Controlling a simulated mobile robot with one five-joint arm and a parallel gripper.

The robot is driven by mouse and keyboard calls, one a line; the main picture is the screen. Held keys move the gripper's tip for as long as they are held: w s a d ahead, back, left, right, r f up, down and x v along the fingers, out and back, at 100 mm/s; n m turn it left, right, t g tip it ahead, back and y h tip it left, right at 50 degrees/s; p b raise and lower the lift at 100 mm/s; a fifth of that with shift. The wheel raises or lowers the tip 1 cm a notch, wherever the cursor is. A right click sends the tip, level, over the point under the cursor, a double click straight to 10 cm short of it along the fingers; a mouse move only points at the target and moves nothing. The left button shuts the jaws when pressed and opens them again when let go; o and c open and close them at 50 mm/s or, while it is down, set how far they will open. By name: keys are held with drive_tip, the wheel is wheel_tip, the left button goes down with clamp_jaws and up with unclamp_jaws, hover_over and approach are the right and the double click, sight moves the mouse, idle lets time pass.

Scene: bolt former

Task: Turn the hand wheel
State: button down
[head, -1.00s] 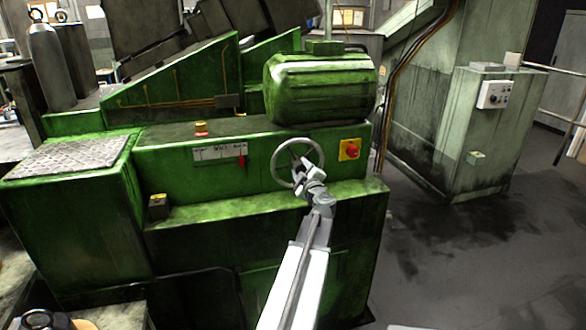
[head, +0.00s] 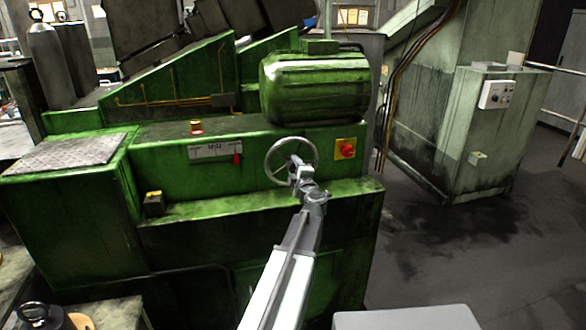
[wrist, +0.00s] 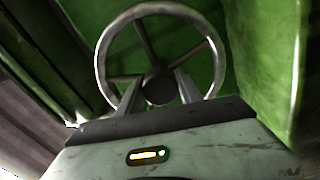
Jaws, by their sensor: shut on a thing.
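The hand wheel (head: 267,155) is a pale metal ring with spokes on the front of the green machine, below the motor-like housing. It also shows large in the wrist view (wrist: 103,55), with a dark round hub at its middle. My gripper (head: 295,163) is at the wheel's centre, in front of the hub. In the wrist view my gripper (wrist: 158,84) has one finger on each side of the hub and is shut on the wheel there. The exact contact is partly hidden by the fingers and the dark gripper body.
A red knob on a yellow plate (head: 346,149) sits close right of the wheel. A red pointer (head: 237,159) and a white scale (head: 209,151) are to its left. A green ledge (head: 240,205) runs below it. Open floor (head: 430,250) lies to the right.

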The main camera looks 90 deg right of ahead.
drive_tip(key=shift+w, duration=0.2)
drive_tip(key=c, duration=0.8)
unclamp_jaws()
drive_tip(key=shift+f, duration=0.1)
drive_tip(key=shift+s, duration=0.2)
drive_tip(key=v, duration=0.7)
drive_tip(key=shift+a, duration=0.35)
